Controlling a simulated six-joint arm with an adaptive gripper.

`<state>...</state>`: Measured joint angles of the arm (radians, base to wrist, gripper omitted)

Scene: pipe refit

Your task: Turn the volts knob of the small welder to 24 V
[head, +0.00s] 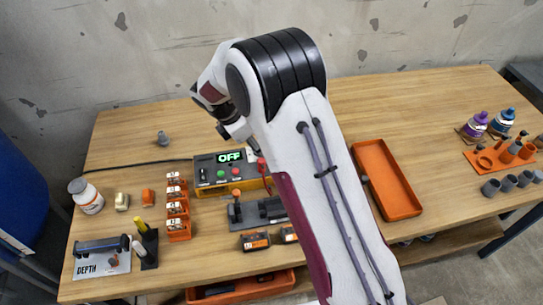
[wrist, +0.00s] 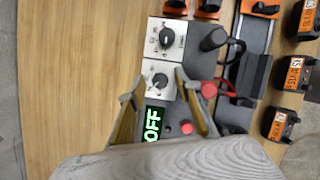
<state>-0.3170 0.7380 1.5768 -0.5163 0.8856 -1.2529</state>
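The small welder (head: 211,183) stands on the bench with its display (head: 230,157) reading OFF. The wrist view shows the display (wrist: 152,124) and two black knobs on silver plates, a nearer knob (wrist: 160,80) and a farther knob (wrist: 167,38). Their markings are too small to read, so I cannot tell which is volts. My gripper (wrist: 159,84) is open, with its fingers on either side of the nearer knob and gaps to it. Whether they are down at knob height is unclear.
A red clamp (wrist: 209,90) and cable lie just right of the right finger. An orange tray (head: 388,180) is to the right in the head view. Orange holders (head: 178,208) stand left of the welder. The bench behind the welder (head: 130,130) is mostly clear.

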